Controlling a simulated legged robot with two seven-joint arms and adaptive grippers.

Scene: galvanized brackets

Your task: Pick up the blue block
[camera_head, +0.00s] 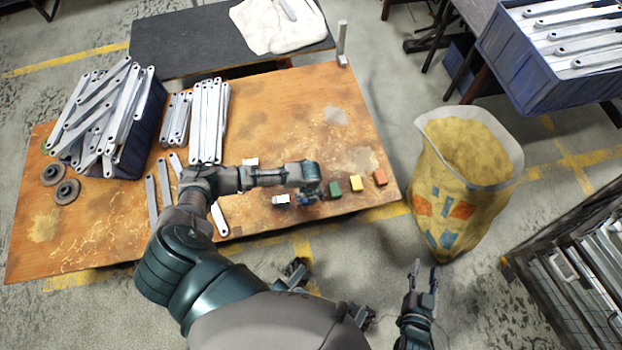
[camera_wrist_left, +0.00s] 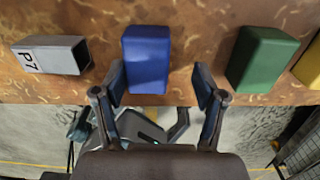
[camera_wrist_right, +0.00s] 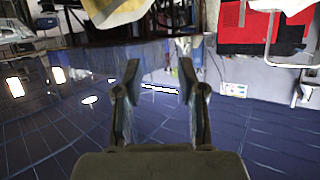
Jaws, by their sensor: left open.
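The blue block (camera_wrist_left: 146,58) lies near the table's front edge, just ahead of my left gripper (camera_wrist_left: 160,86). The left fingers are spread, and the block shows between their tips, closer to the left finger. I see no contact. In the head view my left arm reaches across the table with its hand over the block's area, which largely hides the block. My right gripper (camera_head: 424,270) hangs off the table, in front of the yellow bag, with its fingers apart and empty. The right wrist view shows the same open fingers (camera_wrist_right: 160,82).
A green block (camera_wrist_left: 262,58) is right of the blue one; a yellow block (camera_head: 355,184) and an orange block (camera_head: 380,177) follow. A grey marked piece (camera_wrist_left: 48,55) is left. Metal brackets (camera_head: 208,120) and a full blue bin (camera_head: 150,130) occupy the table's left. A yellow bag (camera_head: 440,190) stands right.

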